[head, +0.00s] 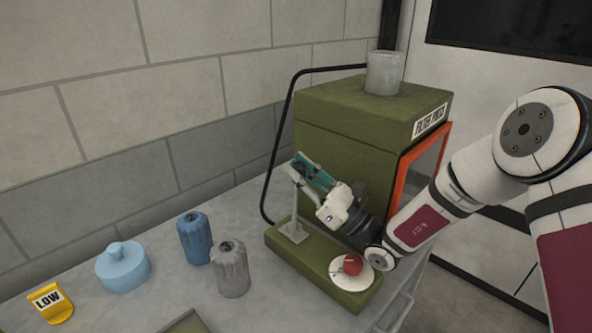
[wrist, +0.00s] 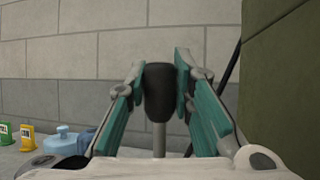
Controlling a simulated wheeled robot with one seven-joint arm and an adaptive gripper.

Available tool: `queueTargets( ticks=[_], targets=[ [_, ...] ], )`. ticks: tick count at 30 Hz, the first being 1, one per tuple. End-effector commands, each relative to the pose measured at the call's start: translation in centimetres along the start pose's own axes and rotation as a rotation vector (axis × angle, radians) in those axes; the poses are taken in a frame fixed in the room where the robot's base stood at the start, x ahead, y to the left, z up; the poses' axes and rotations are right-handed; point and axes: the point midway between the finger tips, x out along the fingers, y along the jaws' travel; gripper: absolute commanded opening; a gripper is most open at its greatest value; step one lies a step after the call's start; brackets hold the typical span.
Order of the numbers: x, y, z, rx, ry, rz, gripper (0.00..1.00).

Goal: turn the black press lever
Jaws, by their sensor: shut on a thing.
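The black press lever (wrist: 159,92) has a dark, rounded grip on a thin grey rod and stands close to upright in the wrist view. My gripper (wrist: 160,78) has its teal fingers on both sides of the grip and is shut on it. In the head view my gripper (head: 312,174) is at the left side of the olive press (head: 345,150), above its base. A grey post (head: 295,208) rises from the base below my fingers. The black grip is hidden by my gripper in the head view.
A red ball (head: 352,265) on a white disc sits on the press base at the front. A grey canister (head: 230,270), a blue canister (head: 194,238), a light blue pot (head: 122,268) and a yellow LOW sign (head: 50,303) stand left. A black hose (head: 285,120) arches behind.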

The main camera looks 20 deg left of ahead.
Motion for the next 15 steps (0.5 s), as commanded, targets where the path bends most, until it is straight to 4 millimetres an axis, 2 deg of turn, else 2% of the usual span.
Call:
queueTargets(
  ticks=[14,15],
  targets=[
    [-0.18,-0.01,0.08,-0.004,-0.020,0.001,0.00],
    [-0.19,-0.01,0.08,-0.004,-0.020,0.001,0.26]
  ],
)
